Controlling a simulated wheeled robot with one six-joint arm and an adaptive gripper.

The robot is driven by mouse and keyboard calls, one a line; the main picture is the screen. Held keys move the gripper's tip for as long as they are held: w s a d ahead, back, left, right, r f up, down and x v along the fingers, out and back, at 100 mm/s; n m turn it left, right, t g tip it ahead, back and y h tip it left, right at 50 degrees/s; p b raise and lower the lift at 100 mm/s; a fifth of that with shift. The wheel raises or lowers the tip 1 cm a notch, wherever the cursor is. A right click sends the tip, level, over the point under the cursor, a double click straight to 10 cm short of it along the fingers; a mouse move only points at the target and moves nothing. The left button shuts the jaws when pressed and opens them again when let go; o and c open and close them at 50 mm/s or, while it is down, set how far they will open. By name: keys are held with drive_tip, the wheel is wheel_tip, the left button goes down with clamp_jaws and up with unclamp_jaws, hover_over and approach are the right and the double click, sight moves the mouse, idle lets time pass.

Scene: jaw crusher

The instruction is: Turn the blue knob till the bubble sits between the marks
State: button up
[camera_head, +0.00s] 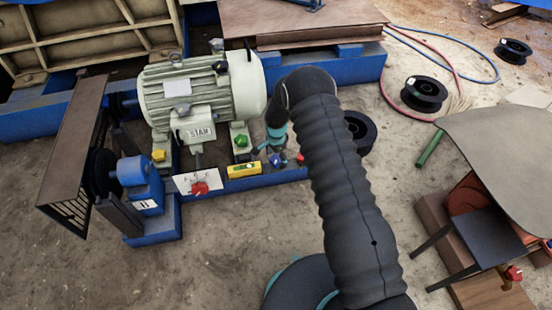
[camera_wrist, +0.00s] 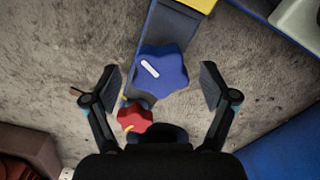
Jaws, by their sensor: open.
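The blue knob (camera_wrist: 170,72) is star-shaped with a white line on its face. In the wrist view it lies between the two spread fingers of my gripper (camera_wrist: 160,80), with a gap on each side. It also shows small in the head view (camera_head: 275,160), just below my gripper (camera_head: 279,143). The yellow spirit level (camera_head: 244,170) lies on the blue rail left of the knob. Its bubble and marks are too small to read. A yellow edge (camera_wrist: 199,4) shows at the top of the wrist view.
A red knob (camera_wrist: 134,118) stands close to the blue one, also seen in the head view (camera_head: 300,159). A green knob (camera_head: 241,141) sits by the motor (camera_head: 203,90). Another red knob (camera_head: 200,189) is on a white plate. A black spool (camera_head: 359,132) stands behind my arm.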

drive_tip(key=shift+f, duration=0.1)
drive_tip(key=c, duration=1.2)
drive_tip(key=shift+o, duration=0.2)
drive_tip(key=shift+f, duration=0.1)
drive_tip(key=n+b, duration=0.2)
drive_tip(key=n, duration=0.1)
drive_tip(key=n+b, duration=0.2)
drive_tip(key=n, duration=0.2)
drive_tip(key=shift+d+n, duration=0.1)
drive_tip(key=shift+n, duration=0.2)
drive_tip(key=n+b, duration=0.2)
drive_tip(key=n, duration=0.2)
drive_tip(key=shift+n+b, duration=0.5)
drive_tip(key=shift+n, duration=1.6)
